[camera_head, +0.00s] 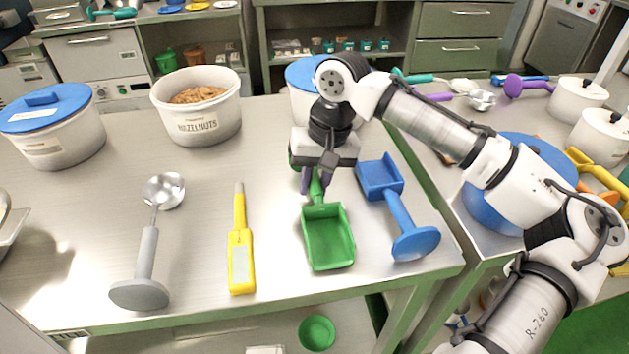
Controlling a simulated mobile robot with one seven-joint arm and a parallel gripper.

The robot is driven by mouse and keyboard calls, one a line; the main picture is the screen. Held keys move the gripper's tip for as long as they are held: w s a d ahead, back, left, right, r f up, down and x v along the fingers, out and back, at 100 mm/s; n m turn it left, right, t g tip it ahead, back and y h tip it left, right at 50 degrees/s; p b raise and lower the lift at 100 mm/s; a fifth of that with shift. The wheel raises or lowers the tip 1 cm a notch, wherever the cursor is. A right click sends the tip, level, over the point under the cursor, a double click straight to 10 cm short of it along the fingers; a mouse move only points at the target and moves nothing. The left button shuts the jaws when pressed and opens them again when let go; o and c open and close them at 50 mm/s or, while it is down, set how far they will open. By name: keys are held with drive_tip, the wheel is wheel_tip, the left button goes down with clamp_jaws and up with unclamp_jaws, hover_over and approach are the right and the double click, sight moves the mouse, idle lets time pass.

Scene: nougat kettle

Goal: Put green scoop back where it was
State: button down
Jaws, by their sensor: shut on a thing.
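The green scoop (328,238) is at the right half of the steel table, its tray toward the front edge and its handle pointing back. My gripper (318,182) comes down from above and is shut on the scoop's handle. The fingers and my wrist hide part of the handle. I cannot tell whether the scoop rests on the table or hangs just above it.
A blue scoop (392,205) lies close on the right. A yellow thermometer-like tool (241,250) and a grey-handled ladle (148,245) lie to the left. A hazelnut tub (197,125) and a blue-lidded tub (58,140) stand behind. Bare steel lies between the tools.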

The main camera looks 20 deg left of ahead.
drive_tip(key=shift+f, duration=0.2)
drive_tip(key=c, duration=1.2)
unclamp_jaws()
drive_tip(key=shift+c, duration=0.2)
drive_tip(key=shift+r, duration=0.1)
wheel_tip(320, 180, up, 12)
drive_tip(key=w+d, duration=0.1)
drive_tip(key=d, duration=0.1)
drive_tip(key=shift+w, duration=0.15)
